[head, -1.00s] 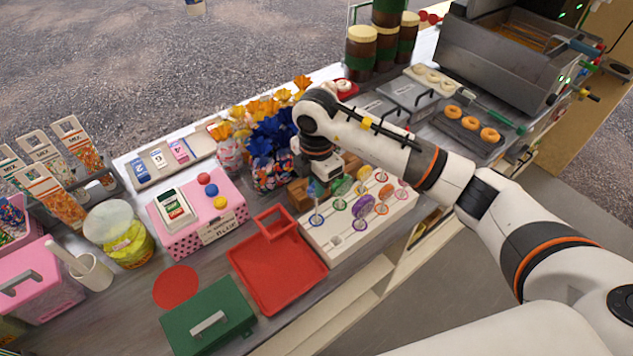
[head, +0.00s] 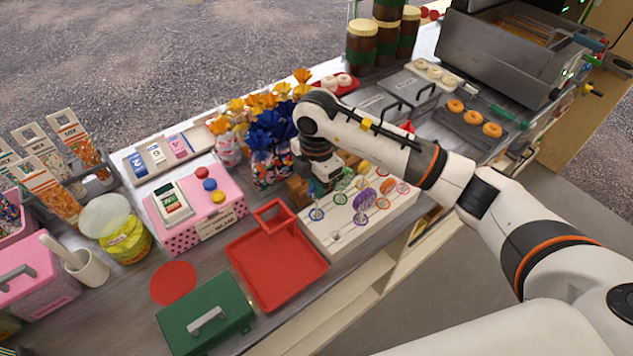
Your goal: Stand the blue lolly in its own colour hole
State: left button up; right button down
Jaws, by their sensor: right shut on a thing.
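The white lolly stand (head: 384,223) lies on the counter, with coloured rings around its holes. Its blue ring (head: 316,214) is near the left end. My right gripper (head: 325,184) is above that left end, shut on the blue lolly (head: 318,197). The lolly is mostly hidden by the gripper; a small bluish part shows just above the blue ring. I cannot tell whether its stick is in the hole. A purple lolly (head: 364,198) stands upright in the stand, and a green one (head: 343,184) is close to the gripper. My left gripper is not in view.
Bags with blue and orange tops (head: 268,140) stand close behind the gripper, beside a brown block (head: 297,189). A metal fryer (head: 490,55) stands far right.

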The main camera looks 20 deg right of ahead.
jog(key=shift+f, duration=0.1)
jog(key=shift+f+b, duration=0.85)
jog(key=shift+f, duration=0.25)
jog(key=c, duration=1.3)
grip_release()
jog(key=shift+c, duration=0.2)
jog(key=shift+o, duration=0.3)
jog(key=o, duration=0.5)
jog(key=shift+r, duration=0.15)
